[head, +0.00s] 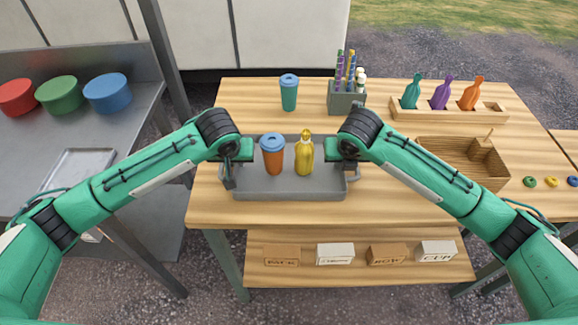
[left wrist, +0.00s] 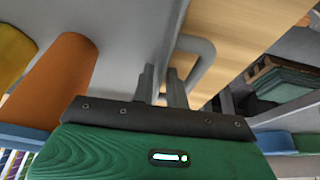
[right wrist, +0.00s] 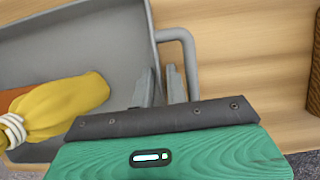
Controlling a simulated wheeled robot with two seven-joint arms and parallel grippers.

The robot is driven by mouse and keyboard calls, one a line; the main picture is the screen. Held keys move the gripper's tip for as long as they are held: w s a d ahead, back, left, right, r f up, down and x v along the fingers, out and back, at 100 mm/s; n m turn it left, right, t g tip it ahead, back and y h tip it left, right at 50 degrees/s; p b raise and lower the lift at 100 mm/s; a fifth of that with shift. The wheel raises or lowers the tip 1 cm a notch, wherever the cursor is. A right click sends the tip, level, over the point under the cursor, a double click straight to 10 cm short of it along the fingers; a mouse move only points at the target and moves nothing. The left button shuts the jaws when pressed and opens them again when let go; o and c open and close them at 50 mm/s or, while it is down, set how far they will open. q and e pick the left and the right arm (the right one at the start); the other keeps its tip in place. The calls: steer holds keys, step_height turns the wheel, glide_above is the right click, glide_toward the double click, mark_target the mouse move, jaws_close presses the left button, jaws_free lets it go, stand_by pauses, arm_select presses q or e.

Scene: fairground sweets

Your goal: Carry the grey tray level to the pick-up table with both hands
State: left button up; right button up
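The grey tray (head: 290,193) is over the front left of the wooden table and looks level; whether it touches the top I cannot tell. It carries an orange cup with a blue lid (head: 273,158) and a yellow bottle (head: 304,160), both upright. My left gripper (head: 229,175) is at its left end and my right gripper (head: 350,168) at its right end. In the left wrist view (left wrist: 162,85) and right wrist view (right wrist: 161,85), the fingers are close together with the tray's end wall between them, beside each handle loop. No label marks a pick-up table.
The wooden table (head: 400,210) also holds a teal cup (head: 289,95), a straw holder (head: 346,102), a bottle rack (head: 450,116) and a wooden box (head: 455,165). A steel counter (head: 120,140) stands left, with bowls and a flat tray. Another wooden table (head: 567,140) begins at right.

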arm_select(q)
jaws_close()
arm_select(e)
jaws_close()
arm_select(q)
steer(key=shift+r, duration=0.15)
arm_select(e)
steer(key=shift+r, duration=0.15)
